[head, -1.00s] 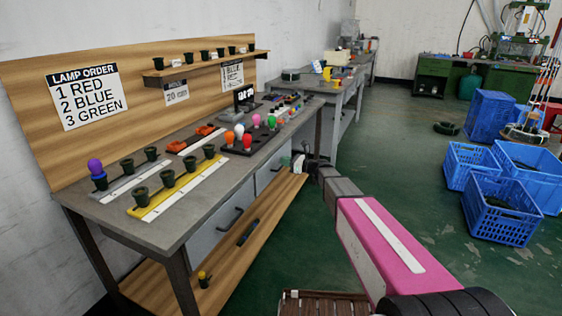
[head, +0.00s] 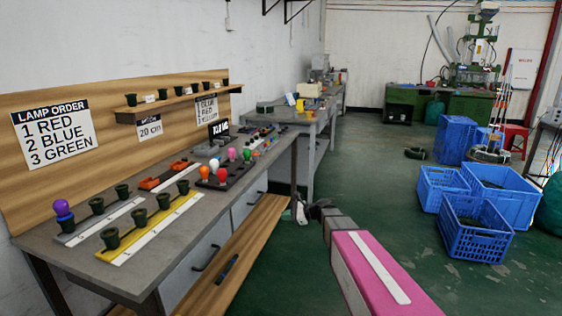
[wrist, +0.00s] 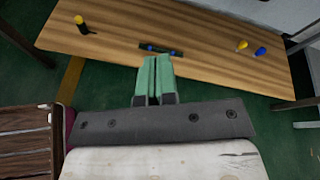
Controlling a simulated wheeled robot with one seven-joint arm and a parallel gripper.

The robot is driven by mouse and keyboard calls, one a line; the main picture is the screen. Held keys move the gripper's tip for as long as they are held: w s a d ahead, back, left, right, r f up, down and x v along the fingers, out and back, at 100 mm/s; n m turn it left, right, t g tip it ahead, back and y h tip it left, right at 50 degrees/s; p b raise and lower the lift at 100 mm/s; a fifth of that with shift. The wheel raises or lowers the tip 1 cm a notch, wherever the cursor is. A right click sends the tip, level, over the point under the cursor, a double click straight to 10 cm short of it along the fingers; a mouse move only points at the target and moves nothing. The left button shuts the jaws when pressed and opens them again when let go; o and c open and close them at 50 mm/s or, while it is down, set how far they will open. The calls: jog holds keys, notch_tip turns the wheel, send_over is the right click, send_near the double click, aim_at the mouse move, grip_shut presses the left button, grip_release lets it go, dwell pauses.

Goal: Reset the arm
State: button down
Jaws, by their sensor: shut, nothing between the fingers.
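My gripper (wrist: 153,80) shows in the wrist view with its two green fingers together and nothing between them. It is above and in front of the workbench's wooden lower shelf (wrist: 205,42). In the head view my pink arm link (head: 375,270) reaches forward, and the gripper end (head: 300,211) is at the right side of the workbench (head: 190,232), beside the lower shelf and below the top. The fingertips are too small to make out there.
Dark sockets stand on a yellow strip (head: 150,228) and a grey strip on the bench top. Coloured lamps stand in a dark rack (head: 226,179). Blue crates (head: 478,228) stand on the floor at the right. The green floor between is clear.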

jog(key=s+d+f+n+g+h, duration=0.1)
jog(key=s+d+f+n+h, duration=0.3)
jog(key=s+d+n+h, duration=0.3)
jog(key=s+d+f+n+g+h, duration=0.2)
jog(key=s+d+f+n+h, duration=0.2)
jog(key=s+d+n, duration=0.5)
jog(key=s+d+h, duration=0.1)
jog(key=s+h, duration=0.1)
jog(key=s, duration=0.5)
jog(key=shift+h, duration=0.4)
